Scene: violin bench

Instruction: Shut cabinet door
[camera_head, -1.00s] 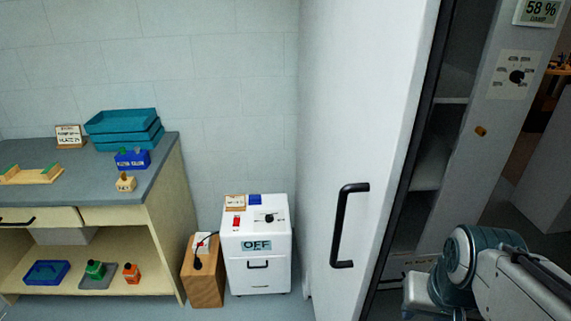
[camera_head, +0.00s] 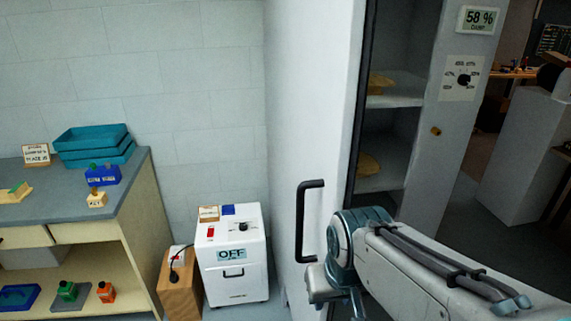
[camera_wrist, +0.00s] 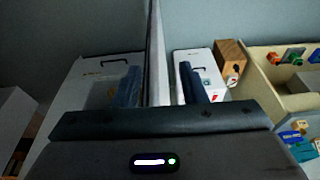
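The tall white cabinet door (camera_head: 285,130) stands open at the centre of the head view, with a black bar handle (camera_head: 300,225) on its face. My gripper is at the door's free edge near the handle's lower end; my arm hides part of the door and cabinet there. In the wrist view, my gripper (camera_wrist: 160,85) has its two dark fingers apart. The door (camera_wrist: 156,50) appears edge-on between them; whether either finger touches it I cannot tell.
A white box marked OFF (camera_head: 232,275) and a wooden block (camera_head: 180,290) stand on the floor left of the door. A workbench (camera_head: 135,190) with blue trays (camera_head: 93,150) is further left. A grey pedestal (camera_head: 525,160) stands at the right.

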